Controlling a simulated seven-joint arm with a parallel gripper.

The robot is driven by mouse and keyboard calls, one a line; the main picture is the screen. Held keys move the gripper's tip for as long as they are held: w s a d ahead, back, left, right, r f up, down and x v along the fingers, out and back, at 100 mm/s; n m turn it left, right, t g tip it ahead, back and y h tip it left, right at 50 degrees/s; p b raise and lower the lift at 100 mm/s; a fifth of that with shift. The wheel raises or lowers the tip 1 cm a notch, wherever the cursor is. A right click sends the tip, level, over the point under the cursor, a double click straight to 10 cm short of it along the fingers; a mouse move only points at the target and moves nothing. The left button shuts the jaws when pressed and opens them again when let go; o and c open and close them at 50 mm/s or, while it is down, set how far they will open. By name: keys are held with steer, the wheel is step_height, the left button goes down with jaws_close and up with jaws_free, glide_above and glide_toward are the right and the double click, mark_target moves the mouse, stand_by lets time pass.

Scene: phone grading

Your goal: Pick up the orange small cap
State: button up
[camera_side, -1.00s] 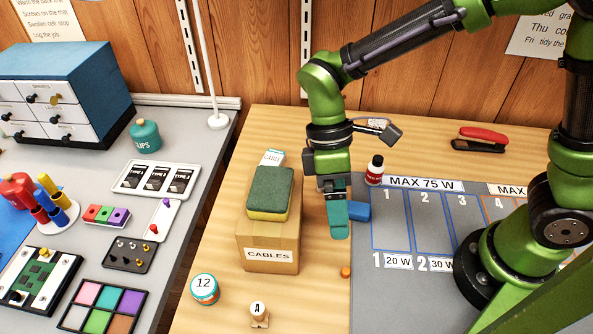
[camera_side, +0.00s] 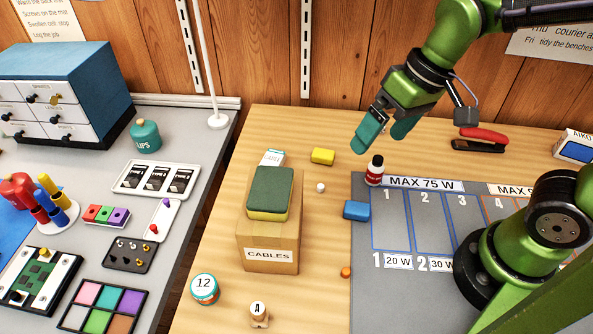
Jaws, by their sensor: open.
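The orange small cap (camera_side: 346,272) lies on the wooden bench, right at the left edge of the grey mat. It is small and round. My gripper (camera_side: 384,141) has teal fingers and is open and empty. It is raised above the bench, up and to the right of the cap and well away from it, near the red-and-white bottle. Nothing covers the cap.
A blue block (camera_side: 356,210) sits at the mat's left edge beyond the cap. A dark bottle (camera_side: 375,171), a yellow block (camera_side: 323,156) and a white ball (camera_side: 320,187) stand behind. The CABLES box (camera_side: 269,254) is left of the cap; a wooden stamp (camera_side: 259,314) is in front.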

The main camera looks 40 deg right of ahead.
steer(key=s+d+r+m+t, duration=0.2)
steer(key=d+r+m+t, duration=0.1)
steer(key=d+t, duration=0.1)
steer(key=shift+s+d+r, duration=0.3)
steer(key=shift+s+d, duration=0.1)
steer(key=shift+d, duration=0.5)
steer(key=shift+d+r+m+h, duration=0.2)
steer(key=shift+r+m+h, duration=0.05)
steer(key=shift+m+h, duration=0.05)
steer(key=shift+c, duration=1.1)
steer(key=shift+d+r+t, duration=0.1)
steer(key=shift+t, duration=0.2)
steer(key=shift+c, duration=1.3)
steer(key=c, duration=0.5)
